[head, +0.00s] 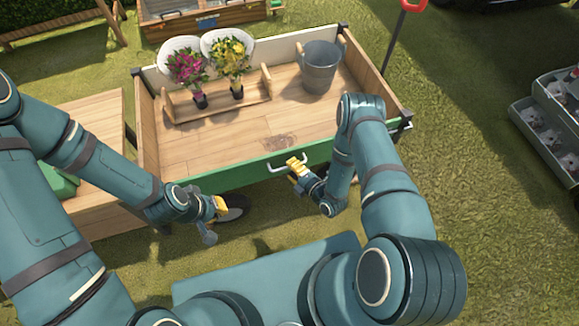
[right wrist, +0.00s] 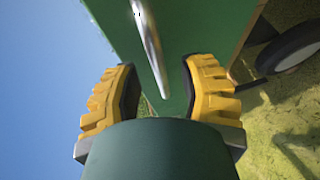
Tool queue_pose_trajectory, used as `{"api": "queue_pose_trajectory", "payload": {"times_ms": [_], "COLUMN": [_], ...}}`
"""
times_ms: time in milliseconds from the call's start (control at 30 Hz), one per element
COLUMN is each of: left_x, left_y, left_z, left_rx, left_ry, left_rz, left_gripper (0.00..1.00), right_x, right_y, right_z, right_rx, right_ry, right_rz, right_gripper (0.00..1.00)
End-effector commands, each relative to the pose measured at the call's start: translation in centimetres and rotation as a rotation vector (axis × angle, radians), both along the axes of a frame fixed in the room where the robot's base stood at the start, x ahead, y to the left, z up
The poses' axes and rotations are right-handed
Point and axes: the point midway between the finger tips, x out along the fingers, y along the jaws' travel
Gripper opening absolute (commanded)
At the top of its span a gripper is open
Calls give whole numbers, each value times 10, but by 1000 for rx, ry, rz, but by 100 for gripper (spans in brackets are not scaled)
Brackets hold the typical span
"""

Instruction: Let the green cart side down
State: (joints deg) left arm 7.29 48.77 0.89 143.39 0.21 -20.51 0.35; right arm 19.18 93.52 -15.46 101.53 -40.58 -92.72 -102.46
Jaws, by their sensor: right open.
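The green cart side (head: 242,174) forms the near edge of the wooden cart (head: 215,141) and stands raised. A metal handle (head: 272,165) is fixed on its outer face. My right gripper (head: 296,165) is at the right part of this handle. In the right wrist view, the yellow fingers of my right gripper (right wrist: 160,90) are spread apart. The handle (right wrist: 150,45) runs down between them, against the green panel (right wrist: 190,30). My left gripper (head: 221,207) is below the cart side, to the left, apart from the handle; its finger opening is unclear.
On the cart bed are a wooden rack (head: 218,104) with two flower bouquets (head: 186,68) (head: 231,60) and a grey bucket (head: 320,68). A wooden table (head: 95,112) stands at left. Grey drawers (head: 545,125) stand at right.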

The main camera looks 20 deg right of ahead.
Motion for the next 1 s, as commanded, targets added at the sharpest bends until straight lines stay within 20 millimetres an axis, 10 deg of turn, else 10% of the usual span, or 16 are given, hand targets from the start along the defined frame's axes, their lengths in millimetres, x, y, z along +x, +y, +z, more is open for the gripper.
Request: {"api": "queue_pose_trajectory", "payload": {"times_ms": [500,633,1000], "left_x": [-1,-1,-1], "left_y": [0,0,0], "left_z": [-2,-2,-3], "left_rx": [0,0,0], "left_ry": [2,2,2], "left_rz": [-2,-2,-2], "left_gripper": [0,0,0], "right_x": [14,14,14], "right_y": [6,6,7], "right_z": [-2,-3,-4], "right_rx": [0,0,0], "right_ry": [-1,-1,-1], "right_rz": [0,0,0], "right_gripper": [40,0,0]}}
